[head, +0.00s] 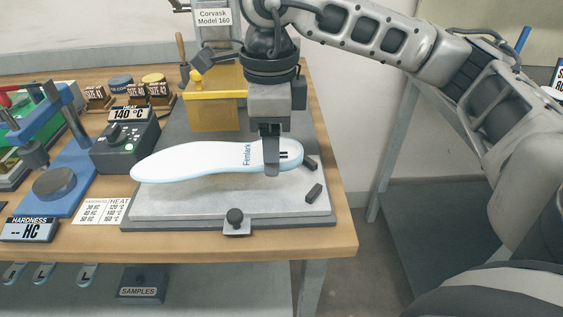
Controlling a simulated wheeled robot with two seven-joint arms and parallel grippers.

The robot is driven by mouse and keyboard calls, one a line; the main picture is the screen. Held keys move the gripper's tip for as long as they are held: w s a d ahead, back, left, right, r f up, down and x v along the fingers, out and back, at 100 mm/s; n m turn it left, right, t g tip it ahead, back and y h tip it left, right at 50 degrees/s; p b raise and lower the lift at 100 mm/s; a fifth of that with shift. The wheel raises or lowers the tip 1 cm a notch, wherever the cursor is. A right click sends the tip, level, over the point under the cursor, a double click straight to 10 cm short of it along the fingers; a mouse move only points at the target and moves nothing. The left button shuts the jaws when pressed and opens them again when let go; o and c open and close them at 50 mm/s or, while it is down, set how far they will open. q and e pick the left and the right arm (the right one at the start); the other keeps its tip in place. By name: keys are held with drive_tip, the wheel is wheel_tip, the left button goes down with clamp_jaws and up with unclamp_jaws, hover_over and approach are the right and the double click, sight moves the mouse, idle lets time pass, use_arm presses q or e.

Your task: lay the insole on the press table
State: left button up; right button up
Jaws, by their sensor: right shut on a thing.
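My right gripper (271,160) points down at the press and is shut on the white and pale blue insole (195,162) near its right end. The far finger is hidden behind the near one. My left gripper is not in view.
Two small dark blocks (314,193) sit at the table's right side. A knob (235,216) is at the front edge. A heat controller (125,142) reading 140 °C and a blue hardness tester (62,180) stand left. A yellow block (213,100) stands behind.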

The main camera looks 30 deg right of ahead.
sight(283, 152)
drive_tip(key=shift+d+f, duration=0.6)
drive_tip(key=shift+f, duration=0.15)
drive_tip(key=f, duration=0.3)
drive_tip(key=shift+s+d, duration=0.15)
drive_tip(key=shift+d, duration=0.2)
drive_tip(key=shift+f, duration=0.35)
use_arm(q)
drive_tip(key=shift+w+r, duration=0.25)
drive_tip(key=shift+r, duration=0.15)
use_arm(e)
drive_tip(key=shift+f, duration=0.15)
drive_tip(key=o, duration=1)
drive_tip(key=shift+c, duration=0.2)
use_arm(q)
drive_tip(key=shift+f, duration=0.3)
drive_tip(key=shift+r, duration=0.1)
